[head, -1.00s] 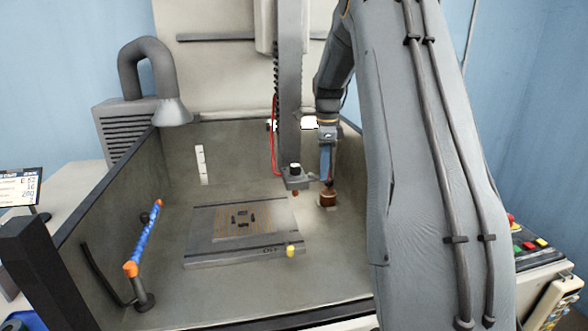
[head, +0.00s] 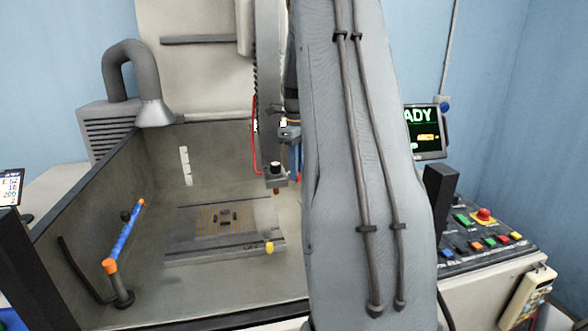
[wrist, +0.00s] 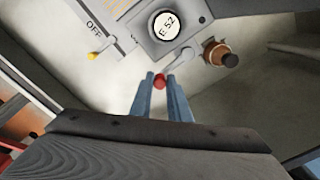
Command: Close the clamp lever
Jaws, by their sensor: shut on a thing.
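The clamp lever (wrist: 178,62) is a short grey arm with a red knob (wrist: 160,81), beside the round holder marked E 52 (wrist: 168,25) in the wrist view. My gripper (wrist: 160,77) has its two blue fingers on either side of the red knob and is shut on it. The lever slants from the knob up to the right toward the holder. In the head view the spindle head (head: 275,172) hangs over the tank, and my arm hides most of my gripper and the lever.
A copper-brown piece with a dark top (wrist: 216,52) stands right of the lever in the wrist view. A worktable plate (head: 190,245) with a yellow-knobbed lever (head: 269,247) lies below the spindle. A blue bar (head: 127,230) stands at the left wall. The control panel (head: 480,235) is at right.

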